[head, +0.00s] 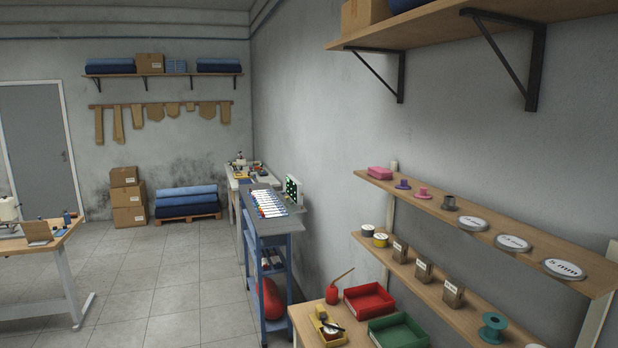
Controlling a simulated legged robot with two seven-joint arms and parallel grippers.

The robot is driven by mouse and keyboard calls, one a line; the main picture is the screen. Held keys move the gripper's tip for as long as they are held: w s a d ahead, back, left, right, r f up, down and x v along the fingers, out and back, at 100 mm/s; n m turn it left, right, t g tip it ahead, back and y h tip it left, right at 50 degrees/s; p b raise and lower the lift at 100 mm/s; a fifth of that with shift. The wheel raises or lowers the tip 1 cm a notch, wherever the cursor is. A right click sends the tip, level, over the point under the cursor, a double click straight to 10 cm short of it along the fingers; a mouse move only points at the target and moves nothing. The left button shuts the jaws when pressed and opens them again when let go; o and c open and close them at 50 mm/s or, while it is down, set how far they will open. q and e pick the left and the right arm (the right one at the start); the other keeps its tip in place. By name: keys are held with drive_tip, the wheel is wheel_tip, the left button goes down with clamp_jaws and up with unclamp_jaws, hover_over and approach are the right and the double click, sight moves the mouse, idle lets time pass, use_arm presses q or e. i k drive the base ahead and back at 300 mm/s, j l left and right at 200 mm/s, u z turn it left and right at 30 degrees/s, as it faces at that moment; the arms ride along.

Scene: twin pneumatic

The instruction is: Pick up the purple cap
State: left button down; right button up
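A small purple cap (402,184), with a wide brim and a narrower top, sits on the upper of the two low wall shelves (490,232) at the right. It stands between a pink block (380,173) on its left and a similar pink cap (423,193) on its right. A dark grey piece (449,203) stands farther right on the same shelf. Neither of my grippers is in view.
Several round labelled discs (513,243) lie along the same shelf. Below it are small boxes (423,270) and spools. A bench holds a red tray (369,300) and a green tray (398,330). A higher shelf (470,20) hangs above. Open tiled floor (170,290) lies left.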

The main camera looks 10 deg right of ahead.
sight(403, 185)
drive_tip(key=i+j, duration=0.15)
drive_tip(key=i, duration=0.45)
drive_tip(key=i+j, duration=0.1)
drive_tip(key=i, duration=0.55)
drive_tip(key=i+j, duration=0.15)
drive_tip(key=i, duration=0.45)
